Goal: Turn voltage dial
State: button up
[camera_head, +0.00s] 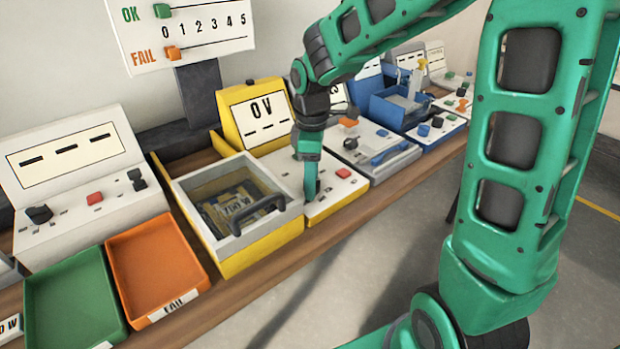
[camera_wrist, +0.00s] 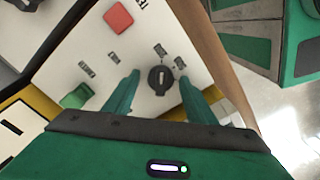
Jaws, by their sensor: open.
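The voltage dial is a dark round knob with a pale pointer line; in the wrist view the dial (camera_wrist: 160,80) sits on the white panel (camera_wrist: 120,60) between my fingertips. My gripper (camera_wrist: 159,88) is open, one green finger on each side of the dial. Whether the fingers touch it cannot be told. In the head view my gripper (camera_head: 311,188) points down at the white panel of the yellow station (camera_head: 335,202), and the fingers mostly hide the dial. The station's yellow display (camera_head: 264,106) reads "0V".
A red button (camera_wrist: 118,17) and a green switch (camera_wrist: 77,96) share the panel. Left of my gripper stands a lidded box (camera_head: 240,215) with a handle. Orange (camera_head: 155,262) and green (camera_head: 72,300) trays lie farther left. A grey-blue station (camera_head: 378,150) is to the right.

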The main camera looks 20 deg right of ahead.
jog(key=shift+f, duration=0.1)
jog(key=c, duration=1)
jog(key=shift+c, duration=0.2)
jog(key=shift+m, duration=0.3)
jog(key=m, duration=0.4)
jog(key=shift+w, duration=0.1)
jog(key=m, duration=0.5)
jog(key=shift+d+m, duration=0.1)
jog(key=shift+m, duration=0.3)
jog(key=m, duration=0.4)
jog(key=shift+m, duration=0.3)
jog(key=m, duration=0.4)
jog(key=shift+m, duration=0.4)
